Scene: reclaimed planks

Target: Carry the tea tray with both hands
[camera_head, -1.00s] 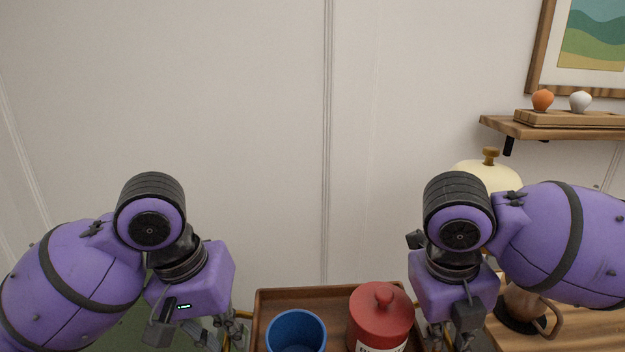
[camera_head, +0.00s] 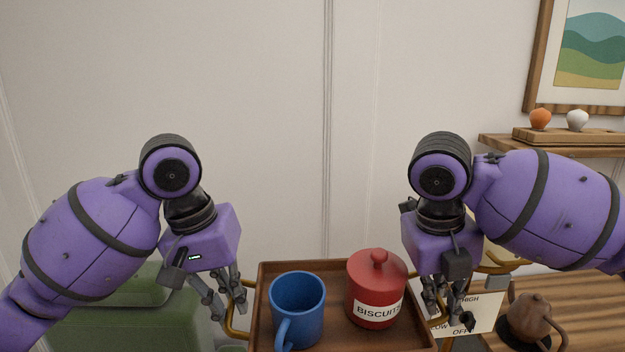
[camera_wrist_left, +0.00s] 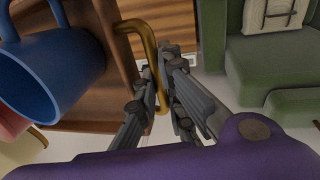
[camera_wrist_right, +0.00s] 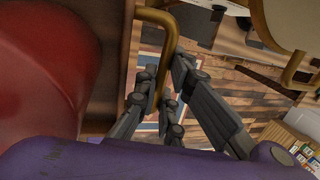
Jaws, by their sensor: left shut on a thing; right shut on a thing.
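The wooden tea tray (camera_head: 336,267) is at the bottom middle of the head view, held between my two grippers. On it stand a blue mug (camera_head: 298,303) at the left and a red lidded jar marked BISCUITS (camera_head: 376,291) at the right. My left gripper (camera_head: 227,309) is shut on the tray's left brass handle, which shows between its fingers in the left wrist view (camera_wrist_left: 150,50). My right gripper (camera_head: 446,312) is shut on the right brass handle, seen in the right wrist view (camera_wrist_right: 168,35). The tray's near edge is cut off.
A wooden surface (camera_head: 575,310) at the right carries a brown teapot (camera_head: 531,315). A card with lettering (camera_head: 482,308) is behind my right gripper. A green armchair (camera_head: 130,318) is at the lower left. A wall shelf (camera_head: 600,145) is at the upper right.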

